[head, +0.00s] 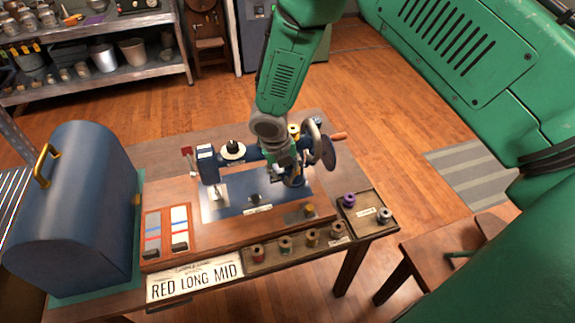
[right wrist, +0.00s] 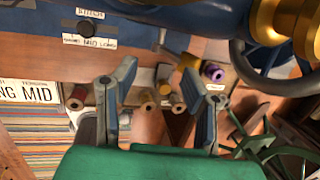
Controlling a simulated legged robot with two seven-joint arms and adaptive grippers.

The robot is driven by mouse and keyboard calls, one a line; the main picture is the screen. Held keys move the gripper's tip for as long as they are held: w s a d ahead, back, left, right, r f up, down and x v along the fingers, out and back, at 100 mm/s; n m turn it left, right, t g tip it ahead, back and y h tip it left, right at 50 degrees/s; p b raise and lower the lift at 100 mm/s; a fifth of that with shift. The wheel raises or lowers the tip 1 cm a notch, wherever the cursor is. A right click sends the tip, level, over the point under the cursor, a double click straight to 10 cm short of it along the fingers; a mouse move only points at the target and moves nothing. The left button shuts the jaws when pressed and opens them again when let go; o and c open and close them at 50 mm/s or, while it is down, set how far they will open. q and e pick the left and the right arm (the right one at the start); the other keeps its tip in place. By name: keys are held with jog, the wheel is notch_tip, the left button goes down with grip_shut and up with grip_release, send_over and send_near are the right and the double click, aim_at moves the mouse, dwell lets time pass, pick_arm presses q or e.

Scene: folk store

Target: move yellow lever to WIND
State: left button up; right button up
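A blue sewing machine (head: 207,165) stands on a wooden base on the table. It has a handwheel with a wooden crank on its right. My right gripper (head: 290,172) is down at the wheel end of the machine, partly hidden by its own arm. In the right wrist view, its two fingers (right wrist: 160,105) are wide apart with nothing held. A small yellow piece (right wrist: 190,60) shows beyond the fingertips; I cannot tell whether it is the lever. A yellow part (head: 294,131) also shows behind my wrist. No WIND label is readable. My left gripper is out of view.
A sign (head: 194,281) reads RED LONG MID. Spools (head: 311,238) stand in a front tray, and a purple spool (head: 348,200) in a right-hand tray. A blue domed case (head: 75,205) fills the table's left. A stitch dial (right wrist: 86,27) is near the fingers.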

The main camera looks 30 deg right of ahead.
jog(key=shift+w+a+f, duration=0.15)
jog(key=shift+a+f, duration=0.05)
jog(key=shift+a, duration=0.35)
jog(key=shift+w+a+f, duration=0.1)
jog(key=shift+a+f, duration=0.1)
jog(key=shift+a, duration=0.3)
jog(key=w+a, duration=0.1)
jog(key=a, duration=0.5)
jog(key=shift+w+a+p, duration=0.3)
jog(key=shift+p, duration=0.1)
dwell(0.7)
jog(key=shift+d, duration=0.1)
dwell(0.3)
